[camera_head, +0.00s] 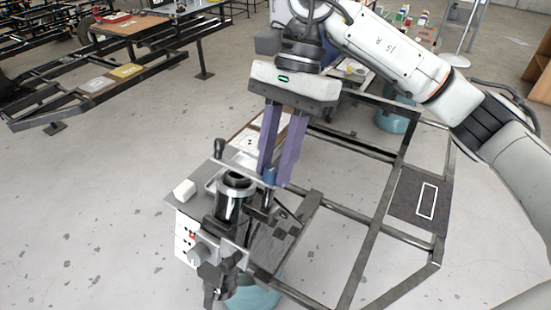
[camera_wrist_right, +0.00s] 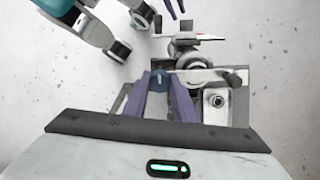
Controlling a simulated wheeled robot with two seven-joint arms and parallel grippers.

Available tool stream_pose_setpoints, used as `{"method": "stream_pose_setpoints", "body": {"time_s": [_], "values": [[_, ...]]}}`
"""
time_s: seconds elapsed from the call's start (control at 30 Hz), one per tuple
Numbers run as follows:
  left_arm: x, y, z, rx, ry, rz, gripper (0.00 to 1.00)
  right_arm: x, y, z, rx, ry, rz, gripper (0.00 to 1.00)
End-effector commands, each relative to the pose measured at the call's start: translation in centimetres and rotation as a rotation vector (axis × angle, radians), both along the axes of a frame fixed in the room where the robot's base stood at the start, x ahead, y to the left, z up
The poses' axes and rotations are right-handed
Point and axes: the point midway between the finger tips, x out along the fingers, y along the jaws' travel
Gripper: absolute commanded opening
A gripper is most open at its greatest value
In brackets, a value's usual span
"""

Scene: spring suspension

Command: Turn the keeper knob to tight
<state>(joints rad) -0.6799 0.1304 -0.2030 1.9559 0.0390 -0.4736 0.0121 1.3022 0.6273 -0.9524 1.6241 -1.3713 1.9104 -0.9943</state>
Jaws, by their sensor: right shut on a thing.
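A small blue knob (camera_wrist_right: 160,80) with a pale line across its top sits between the fingertips of my right gripper (camera_wrist_right: 160,84) in the right wrist view. I take it to be the keeper knob. In the head view the blue knob (camera_head: 270,176) shows partly behind the purple fingers of my right gripper (camera_head: 274,181), which points down and is shut on it. The knob stands right beside a dark-topped metal cylinder (camera_head: 229,208) on the fixture.
A lever with a dark ball grip (camera_head: 219,147) rises behind the cylinder. A white box with coloured lights (camera_head: 186,236) and a dark clamp-like part (camera_head: 218,279) are at the front. A dark metal frame (camera_head: 407,237) extends right.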

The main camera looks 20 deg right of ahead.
Motion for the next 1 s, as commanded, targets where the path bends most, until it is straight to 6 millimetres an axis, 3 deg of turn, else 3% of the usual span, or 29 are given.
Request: {"method": "stream_pose_setpoints", "body": {"time_s": [0.37, 1.0], "values": [[-0.41, 0.00, -0.15, 0.000, 0.008, 0.000, 0.31, 0.02, -0.03, 0.05, -0.026, 0.033, -0.097, 0.02], [-0.49, 0.01, 0.44, -0.003, 0.008, 0.002, 0.31, 0.12, -0.02, 0.18, -0.163, 0.207, -0.626, 0.02]]}}
